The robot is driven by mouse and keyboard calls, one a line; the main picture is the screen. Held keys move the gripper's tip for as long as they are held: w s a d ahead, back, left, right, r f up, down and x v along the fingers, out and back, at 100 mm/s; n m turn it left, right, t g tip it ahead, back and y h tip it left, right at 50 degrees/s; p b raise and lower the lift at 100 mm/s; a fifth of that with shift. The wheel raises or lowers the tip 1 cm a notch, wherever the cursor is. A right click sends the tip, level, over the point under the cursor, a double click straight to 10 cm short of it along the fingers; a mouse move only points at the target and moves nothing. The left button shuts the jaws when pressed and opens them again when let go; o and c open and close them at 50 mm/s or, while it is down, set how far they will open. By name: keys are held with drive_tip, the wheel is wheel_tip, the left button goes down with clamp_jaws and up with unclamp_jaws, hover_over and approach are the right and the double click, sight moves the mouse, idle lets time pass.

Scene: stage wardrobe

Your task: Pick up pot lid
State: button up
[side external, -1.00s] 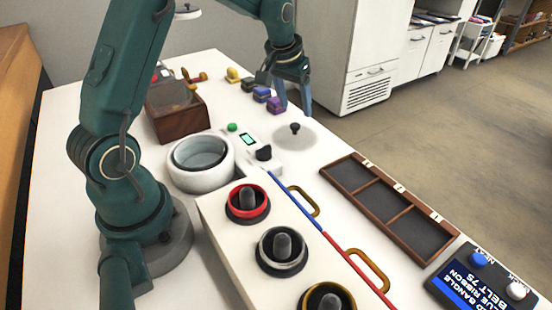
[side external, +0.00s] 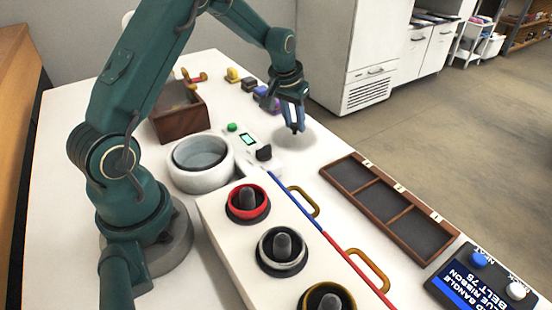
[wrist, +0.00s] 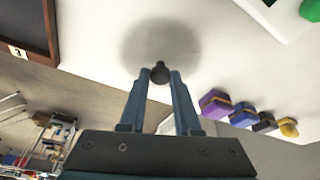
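The pot lid is a pale, see-through grey disc (side external: 312,134) with a dark knob (side external: 295,131), lying flat on the white table. In the wrist view the lid (wrist: 160,38) lies just beyond my fingertips. My gripper (side external: 293,128) points down at the knob. In the wrist view my fingertips (wrist: 160,75) stand on either side of the knob, with a slight gap showing. The gripper looks open; contact with the knob is not clear. The white pot (side external: 200,181) stands to the left of the lid.
A control box with a dark dial (side external: 264,153) sits close left of the lid. Several small coloured blocks (side external: 261,92) line the table behind it. A brown three-part tray (side external: 383,212) lies to the front right. A wooden box (side external: 179,122) is at the back left.

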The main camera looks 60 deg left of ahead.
clamp_jaws()
drive_tip(key=shift+r, duration=0.15)
